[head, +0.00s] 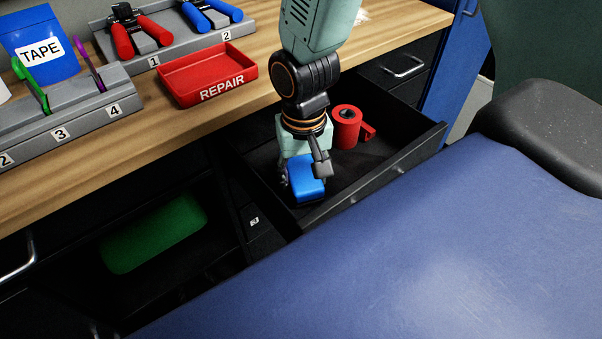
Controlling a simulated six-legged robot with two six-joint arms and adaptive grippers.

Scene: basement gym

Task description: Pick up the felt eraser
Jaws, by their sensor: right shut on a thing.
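A blue block with rounded edges, which looks like the felt eraser (306,191), is at the front left of an open black drawer (385,185). My right gripper (305,178) points down into the drawer and is shut on the blue block. Its fingers and wrist hide the upper part of the block. I cannot tell whether the block still touches the drawer floor. My left gripper is out of view.
A red roll of tape (346,128) lies in the drawer, right of my gripper. The wooden bench holds a red REPAIR tray (207,76), grey numbered holders (75,110) and a blue TAPE pouch (40,45). A blue padded surface (400,260) fills the front right.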

